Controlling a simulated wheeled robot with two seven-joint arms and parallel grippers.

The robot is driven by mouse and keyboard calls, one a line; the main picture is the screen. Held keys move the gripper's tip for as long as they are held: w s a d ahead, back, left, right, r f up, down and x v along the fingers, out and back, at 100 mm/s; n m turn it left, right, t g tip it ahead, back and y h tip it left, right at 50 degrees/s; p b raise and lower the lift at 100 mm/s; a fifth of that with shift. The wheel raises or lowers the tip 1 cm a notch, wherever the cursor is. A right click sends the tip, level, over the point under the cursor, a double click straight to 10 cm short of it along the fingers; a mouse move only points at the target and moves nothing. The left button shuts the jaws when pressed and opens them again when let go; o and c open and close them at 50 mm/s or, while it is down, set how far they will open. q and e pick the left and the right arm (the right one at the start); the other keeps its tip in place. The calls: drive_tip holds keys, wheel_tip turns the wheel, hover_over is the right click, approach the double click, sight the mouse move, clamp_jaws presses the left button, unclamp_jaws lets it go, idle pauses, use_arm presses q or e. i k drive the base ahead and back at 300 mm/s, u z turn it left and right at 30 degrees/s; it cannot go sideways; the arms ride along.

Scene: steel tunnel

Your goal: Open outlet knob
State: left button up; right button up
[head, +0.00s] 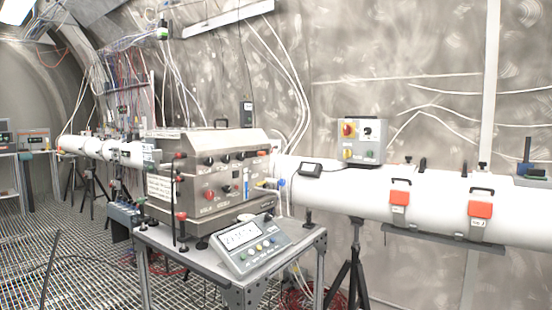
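A steel machine (160,170) with a sloped front stands on a metal table (185,240). Its front carries several black knobs (225,158) in a row and red knobs (208,195) lower down. A blue knob (282,182) sits at its right end, by the white pipe. Which of these is the outlet knob I cannot tell; labels are too small to read. Neither of my grippers is in view.
A grey display box (250,244) with buttons lies on the table's front edge. A white pipe (340,197) on a black tripod (350,275) runs right. A grey control box (362,142) stands on it. Grating floor (85,270) is open at left.

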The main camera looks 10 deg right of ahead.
sight(225, 159)
drive_tip(key=u, duration=0.15)
drive_tip(key=i, duration=0.9)
drive_tip(key=u, duration=0.55)
